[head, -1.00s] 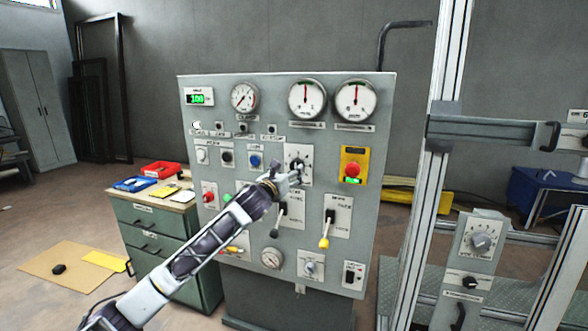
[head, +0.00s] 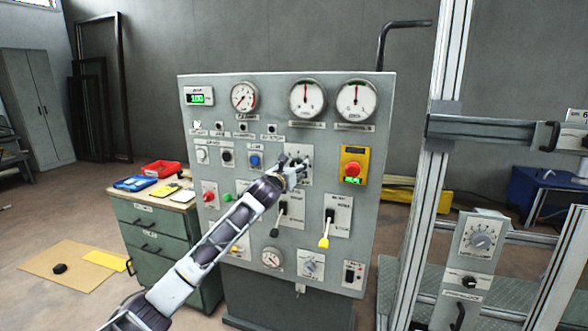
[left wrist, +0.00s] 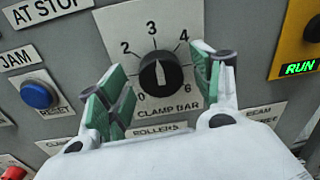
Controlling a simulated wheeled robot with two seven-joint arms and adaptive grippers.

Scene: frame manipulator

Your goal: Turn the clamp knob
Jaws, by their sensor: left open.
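The clamp knob (left wrist: 160,73) is a round black knob with a white pointer line, set on a light plate marked CLAMP BAR with a scale from 0 to 6. Its pointer is near the 3. In the head view, the gripper partly covers the knob's plate (head: 303,153) near the middle of the grey control panel. My left gripper (head: 296,170) is in front of it. In the left wrist view, the green-padded fingers of the left gripper (left wrist: 162,80) are spread on either side of the knob, with gaps to it. My right gripper is not in view.
Close by are a blue reset button (left wrist: 37,94), a yellow box with a red button (head: 352,166) and two levers, one yellow-tipped (head: 324,242). Gauges (head: 307,98) sit above. A metal frame (head: 425,170) stands to the right, a drawer cabinet (head: 150,222) to the left.

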